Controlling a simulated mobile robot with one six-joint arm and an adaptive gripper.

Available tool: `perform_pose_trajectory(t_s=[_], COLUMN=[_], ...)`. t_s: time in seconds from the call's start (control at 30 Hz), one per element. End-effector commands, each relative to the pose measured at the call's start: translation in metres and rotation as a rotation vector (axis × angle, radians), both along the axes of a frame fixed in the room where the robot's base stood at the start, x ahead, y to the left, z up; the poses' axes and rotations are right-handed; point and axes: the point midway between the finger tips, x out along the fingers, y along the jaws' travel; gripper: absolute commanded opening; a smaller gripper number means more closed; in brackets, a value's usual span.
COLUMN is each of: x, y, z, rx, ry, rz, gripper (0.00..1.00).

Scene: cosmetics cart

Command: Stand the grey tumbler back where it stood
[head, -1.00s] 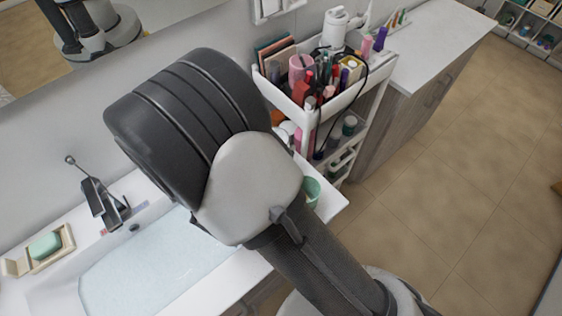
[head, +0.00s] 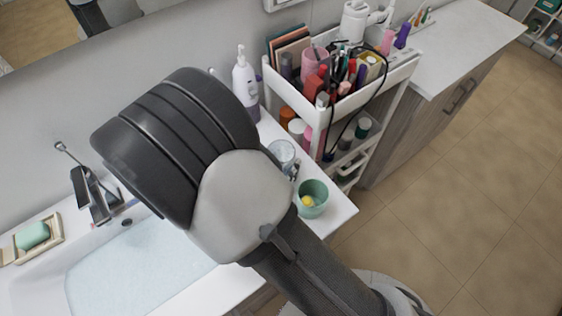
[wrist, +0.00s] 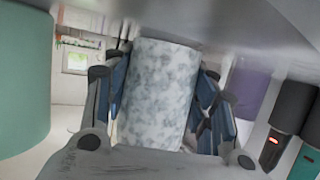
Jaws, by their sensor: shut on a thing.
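The grey tumbler (wrist: 159,92) has a mottled, marbled surface and fills the middle of the wrist view. My gripper (wrist: 161,105) is shut on it, with a blue-padded finger on each side. In the head view the tumbler (head: 281,151) shows just past my arm, over the right end of the white sink counter (head: 341,208). My arm hides part of it and most of the gripper there. I cannot tell whether its base touches the counter.
A green cup (head: 312,199) with something yellow in it stands close by, near the counter's corner. A white pump bottle (head: 244,79) stands behind. A white cart (head: 318,117) full of cosmetics is to the right. The sink basin (head: 140,268) lies left.

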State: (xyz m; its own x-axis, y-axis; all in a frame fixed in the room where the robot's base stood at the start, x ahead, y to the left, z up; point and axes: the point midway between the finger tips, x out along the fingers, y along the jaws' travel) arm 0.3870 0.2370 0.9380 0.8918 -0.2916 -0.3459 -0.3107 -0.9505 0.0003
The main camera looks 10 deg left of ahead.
Motion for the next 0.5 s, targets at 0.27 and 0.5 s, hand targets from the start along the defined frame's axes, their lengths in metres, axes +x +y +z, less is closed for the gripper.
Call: perform_pose_trajectory(t_s=[0.27, 0.5], x=[0.0001, 0.0002], y=[0.0000, 0.0001], z=[-0.0005, -0.0005], rx=[0.000, 0.000], ry=[0.000, 0.000], rz=[0.000, 0.000], gripper=[0.69, 0.72])
